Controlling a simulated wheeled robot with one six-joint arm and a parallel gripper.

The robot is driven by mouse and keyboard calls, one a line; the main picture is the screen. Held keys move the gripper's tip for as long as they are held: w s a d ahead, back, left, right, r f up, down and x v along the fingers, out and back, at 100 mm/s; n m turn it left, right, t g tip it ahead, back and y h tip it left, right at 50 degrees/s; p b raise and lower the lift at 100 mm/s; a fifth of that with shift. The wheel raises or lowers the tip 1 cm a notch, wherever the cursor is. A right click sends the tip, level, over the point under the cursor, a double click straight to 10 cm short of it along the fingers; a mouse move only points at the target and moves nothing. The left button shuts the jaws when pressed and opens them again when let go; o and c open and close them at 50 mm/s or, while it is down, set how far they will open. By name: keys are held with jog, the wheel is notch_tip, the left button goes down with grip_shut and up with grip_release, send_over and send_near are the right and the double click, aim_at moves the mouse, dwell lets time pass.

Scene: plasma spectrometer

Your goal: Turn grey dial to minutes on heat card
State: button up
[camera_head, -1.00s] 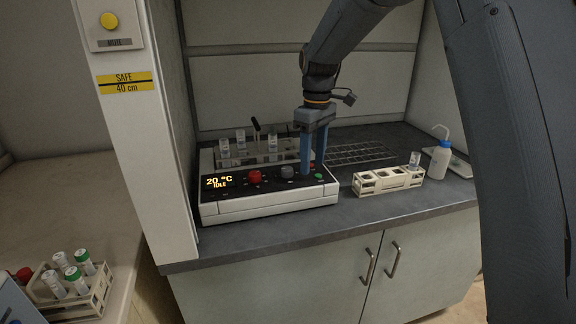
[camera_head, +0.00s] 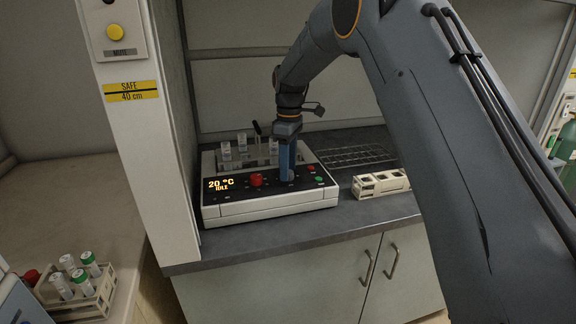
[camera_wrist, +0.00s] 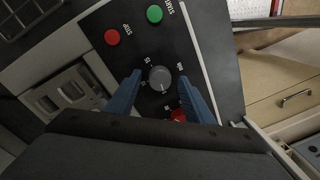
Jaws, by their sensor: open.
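The grey dial (camera_wrist: 160,77) sits on the black panel of the white heating block (camera_head: 270,208), with small printed marks around it, too small to read surely. My gripper (camera_wrist: 160,75) is open above the panel, one blue finger on each side of the dial; contact cannot be told. In the head view my gripper (camera_head: 287,178) points down over the panel and mostly hides the dial. The display (camera_head: 220,184) reads "20 °C IDLE". No heat card is recognisable.
Red stop (camera_wrist: 112,37) and green start (camera_wrist: 154,14) buttons are close to the dial. Capped vials stand in the block behind the panel. A white rack (camera_head: 381,184) is to the right. The hood's side post (camera_head: 150,140) stands at left.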

jog(key=shift+f, duration=0.3)
jog(key=c, duration=1)
jog(key=shift+c, duration=0.2)
